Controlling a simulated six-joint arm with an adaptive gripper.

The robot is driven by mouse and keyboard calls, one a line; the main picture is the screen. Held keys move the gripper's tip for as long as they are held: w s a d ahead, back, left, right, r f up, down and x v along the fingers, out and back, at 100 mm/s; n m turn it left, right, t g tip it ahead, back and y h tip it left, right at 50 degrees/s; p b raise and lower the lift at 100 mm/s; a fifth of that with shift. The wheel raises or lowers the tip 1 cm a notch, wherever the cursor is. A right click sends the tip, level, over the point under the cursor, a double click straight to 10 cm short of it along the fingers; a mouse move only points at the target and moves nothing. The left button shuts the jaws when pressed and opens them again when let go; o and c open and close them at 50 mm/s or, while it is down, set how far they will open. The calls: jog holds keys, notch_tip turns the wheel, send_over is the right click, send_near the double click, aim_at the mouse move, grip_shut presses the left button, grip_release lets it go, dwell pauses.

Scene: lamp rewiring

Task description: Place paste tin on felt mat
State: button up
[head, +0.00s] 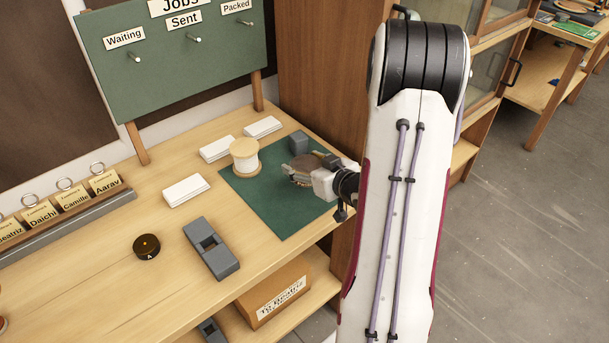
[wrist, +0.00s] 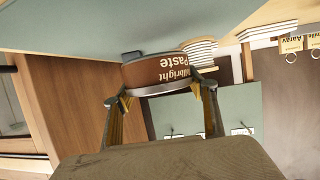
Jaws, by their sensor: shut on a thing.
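The paste tin (wrist: 158,72) is a round brown tin with a pale rim and lettering ending in "Paste", upside down in the wrist view. My gripper (wrist: 160,92) is shut on it, with a finger on each side. In the head view the tin (head: 302,178) is over the right part of the green felt mat (head: 262,212), partly hidden by my gripper (head: 303,168). The mat also shows in the wrist view (wrist: 60,22). I cannot tell whether the tin touches the mat or hangs just above it.
A spool of pale thread (head: 245,157) stands at the mat's left back corner. A small grey block (head: 298,142) is at its back edge. White cards (head: 186,190) lie left of the mat. A grey tool (head: 211,248) and a dark round tin (head: 147,247) are in front. The mat's front is clear.

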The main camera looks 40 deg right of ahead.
jog(key=shift+f, duration=0.15)
jog(key=shift+f, duration=1.9)
jog(key=shift+f, duration=0.1)
jog(key=o, duration=1.2)
jog(key=shift+v, duration=3.8)
jog(key=shift+w, duration=0.15)
